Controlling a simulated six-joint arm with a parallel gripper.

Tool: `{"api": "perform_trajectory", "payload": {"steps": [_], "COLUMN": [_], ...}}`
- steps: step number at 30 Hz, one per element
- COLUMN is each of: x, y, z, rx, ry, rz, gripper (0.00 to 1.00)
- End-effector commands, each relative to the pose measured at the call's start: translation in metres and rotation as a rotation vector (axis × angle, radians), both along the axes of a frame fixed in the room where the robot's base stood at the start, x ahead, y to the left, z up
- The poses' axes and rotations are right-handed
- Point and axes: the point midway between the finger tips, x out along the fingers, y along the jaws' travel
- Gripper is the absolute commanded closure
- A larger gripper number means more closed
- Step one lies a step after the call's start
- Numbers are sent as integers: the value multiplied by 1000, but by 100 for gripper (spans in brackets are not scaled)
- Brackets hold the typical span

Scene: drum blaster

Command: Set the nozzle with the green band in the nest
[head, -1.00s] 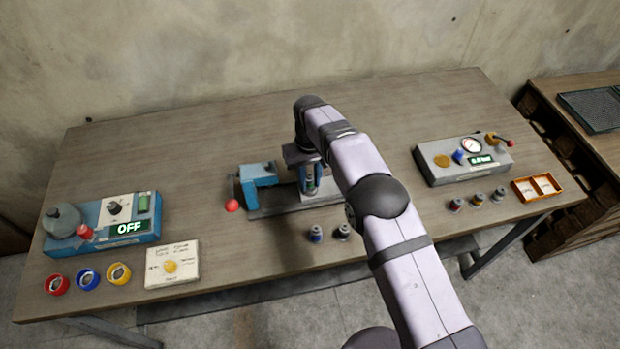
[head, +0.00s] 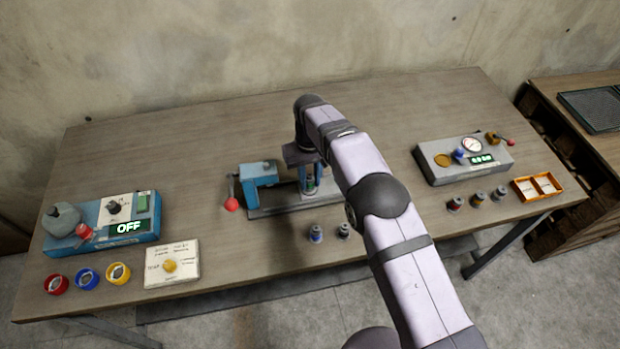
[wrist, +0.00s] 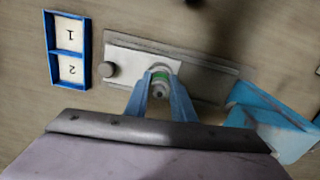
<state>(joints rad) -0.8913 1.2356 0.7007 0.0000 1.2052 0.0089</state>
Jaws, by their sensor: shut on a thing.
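My gripper (wrist: 160,97) is shut on the nozzle with the green band (wrist: 161,77). The nozzle is held roughly upright between the blue fingers. In the head view my gripper (head: 309,186) points down over the grey base plate (head: 270,210) of the blue clamp fixture (head: 260,175). In the wrist view the nozzle is over a pale spot on the plate (wrist: 210,82), which appears to be the nest. The nozzle and fingers cover much of it, so I cannot tell whether the nozzle touches or is seated.
The clamp's red knob (head: 231,204) is left of the plate. A blue-banded nozzle (head: 316,233) and another stand in front. A blue two-compartment tray (wrist: 68,50) lies near the plate. A grey gauge box (head: 462,160) is right; a blue OFF unit (head: 100,222) is left.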

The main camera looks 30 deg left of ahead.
Motion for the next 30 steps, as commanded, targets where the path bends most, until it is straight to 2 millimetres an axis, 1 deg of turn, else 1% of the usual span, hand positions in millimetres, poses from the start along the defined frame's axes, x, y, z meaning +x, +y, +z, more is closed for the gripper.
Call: {"api": "perform_trajectory", "payload": {"steps": [8,20,30], "x": [0,0,0], "y": [0,0,0], "z": [1,-6,-6], "rx": [2,2,2], "ry": [-1,-1,-1], "rz": [0,0,0], "gripper": [100,100,100]}}
